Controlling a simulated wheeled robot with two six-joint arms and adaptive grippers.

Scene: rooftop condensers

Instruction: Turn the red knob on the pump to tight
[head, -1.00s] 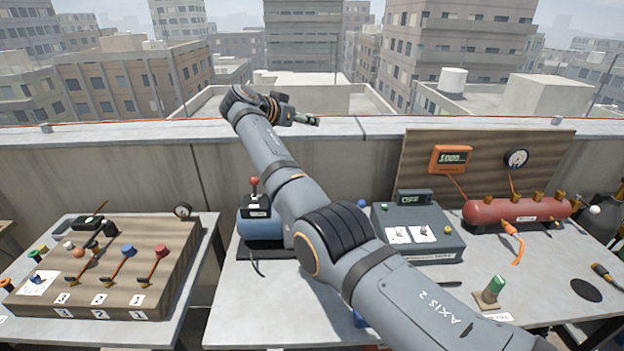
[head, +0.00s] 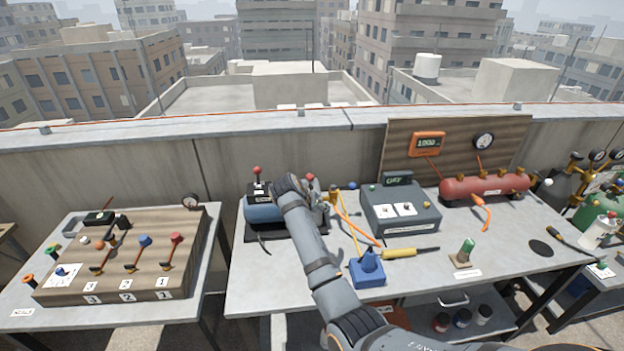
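The pump (head: 262,213) has a blue body on a dark base at the back left of the middle table. A red-tipped lever or knob (head: 257,170) stands upright on the black box on top of it. A second small red part (head: 310,177) shows just right of my wrist, apparently at the pump's right end. My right arm comes in from the bottom right, and its wrist (head: 289,185) is over the right part of the pump, hiding part of it. My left gripper is not in view.
Right of the pump are yellow-orange hoses (head: 349,220), a grey switch box (head: 402,213), a blue block (head: 367,270) and a yellow-handled tool (head: 400,253). A red tank (head: 485,187) stands further right. A left table (head: 208,272) holds a wooden lever board (head: 185,232).

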